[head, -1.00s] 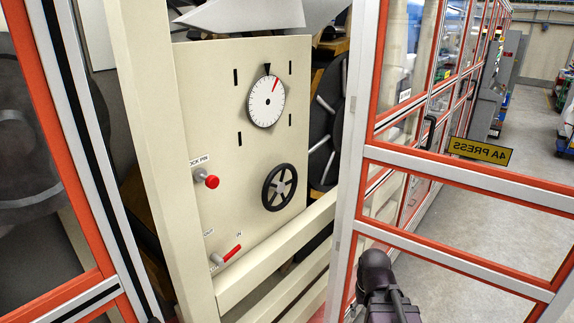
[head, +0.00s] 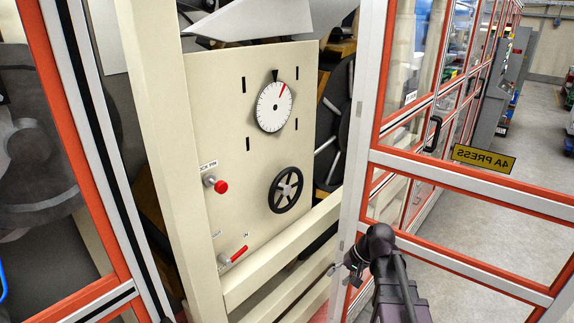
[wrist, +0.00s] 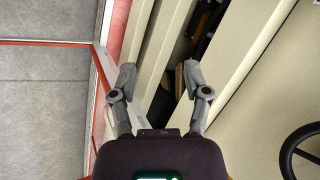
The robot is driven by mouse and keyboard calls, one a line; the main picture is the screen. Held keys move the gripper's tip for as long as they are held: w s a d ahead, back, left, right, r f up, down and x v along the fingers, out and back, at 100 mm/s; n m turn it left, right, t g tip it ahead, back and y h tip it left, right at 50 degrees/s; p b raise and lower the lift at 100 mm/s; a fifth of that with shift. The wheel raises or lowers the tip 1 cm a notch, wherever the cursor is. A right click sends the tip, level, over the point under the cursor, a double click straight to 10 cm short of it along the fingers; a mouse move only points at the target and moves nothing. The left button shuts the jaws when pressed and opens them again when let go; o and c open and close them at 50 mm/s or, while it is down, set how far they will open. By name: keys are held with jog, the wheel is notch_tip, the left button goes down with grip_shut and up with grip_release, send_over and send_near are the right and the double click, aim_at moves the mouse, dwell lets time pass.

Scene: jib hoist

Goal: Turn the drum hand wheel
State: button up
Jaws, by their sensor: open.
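The drum hand wheel (head: 286,190) is a black spoked wheel low on the right of a cream panel (head: 235,130). Part of its rim shows at the right edge of the wrist view (wrist: 304,152). My gripper (head: 345,272) is by the red-and-white door frame, below and to the right of the wheel, and apart from it. In the wrist view my gripper (wrist: 164,80) has its two fingers spread, with nothing between them but cream rails behind. A white dial (head: 274,107) with a red pointer is above the wheel.
A red lock pin knob (head: 221,186) and a red-handled lever (head: 236,254) are on the panel's left. Cream rails (head: 285,255) cross below the wheel. A cream post (head: 170,160) stands left; an open framed door (head: 455,190) with a yellow sign (head: 483,158) stands right.

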jog(key=w+a+r+m+t+y+p, duration=0.1)
jog(key=w+a+r+m+y+p, duration=0.25)
jog(key=w+r+y, duration=0.6)
jog(key=m+t+y+p, duration=0.1)
jog(key=t+y+p, duration=0.1)
jog(key=y+p, duration=0.15)
send_near(292, 171)
jog(key=d+h, duration=0.1)
jog(key=d, duration=0.2)
jog(key=shift+s+a+r, duration=0.1)
jog(key=shift+r, duration=0.35)
jog(key=shift+a, duration=0.15)
jog(key=shift+w+a, duration=0.4)
jog(key=shift+a, duration=1.8)
jog(key=shift+w+a, duration=0.4)
jog(key=shift+a, duration=1.85)
jog(key=shift+w+a, duration=0.4)
jog(key=shift+a, duration=1.8)
jog(key=shift+c, duration=0.2)
grip_shut()
jog(key=shift+a, duration=0.25)
